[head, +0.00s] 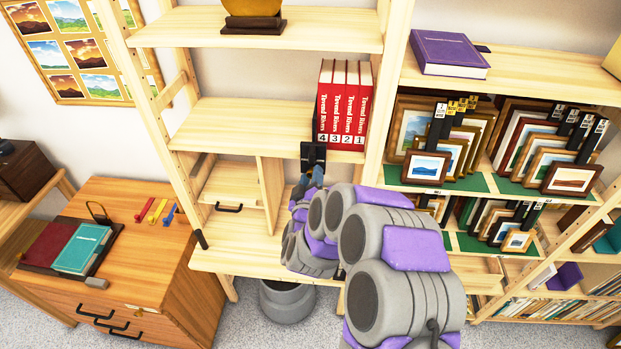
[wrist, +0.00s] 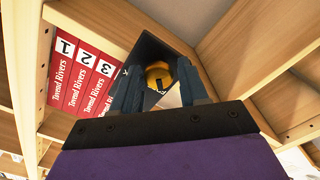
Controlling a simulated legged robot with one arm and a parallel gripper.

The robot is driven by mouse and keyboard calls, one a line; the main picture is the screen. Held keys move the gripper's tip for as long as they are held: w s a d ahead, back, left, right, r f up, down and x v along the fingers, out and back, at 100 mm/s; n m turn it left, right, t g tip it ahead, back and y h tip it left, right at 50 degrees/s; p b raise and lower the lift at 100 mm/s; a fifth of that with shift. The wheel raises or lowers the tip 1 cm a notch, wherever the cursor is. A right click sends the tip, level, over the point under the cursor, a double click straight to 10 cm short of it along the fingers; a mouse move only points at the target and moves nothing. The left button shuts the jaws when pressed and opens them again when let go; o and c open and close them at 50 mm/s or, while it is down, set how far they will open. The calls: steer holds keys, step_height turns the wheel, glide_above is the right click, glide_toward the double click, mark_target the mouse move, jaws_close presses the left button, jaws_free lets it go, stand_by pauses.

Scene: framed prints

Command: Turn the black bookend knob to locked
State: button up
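The black bookend (head: 313,150) stands at the left end of the red books, by book 4, at the shelf's front edge. In the wrist view its dark face (wrist: 150,47) lies just beyond my fingers. A round yellow piece (wrist: 158,74) with a dark mark, apparently the knob, shows on it between the fingers. A pale patch lies beside it, partly hidden. I cannot read the knob's setting. My gripper (wrist: 158,90) is open, its two fingers apart on either side of the yellow piece; contact is unclear. In the head view my gripper (head: 312,178) overlaps the bookend's lower part.
Several red books (head: 345,105) stand right of the bookend. The shelf (head: 240,125) left of it is bare. A lower shelf (head: 235,185) with a black handle is below. Framed prints (head: 430,165) fill the right-hand rack. A wooden cabinet (head: 140,255) stands at left.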

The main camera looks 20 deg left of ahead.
steer(key=c, duration=0.7)
steer(key=shift+f+m+b, duration=0.1)
steer(key=shift+m+b, duration=0.2)
steer(key=shift+m, duration=0.1)
steer(key=shift+m+b, duration=5.75)
steer(key=shift+m, duration=2.85)
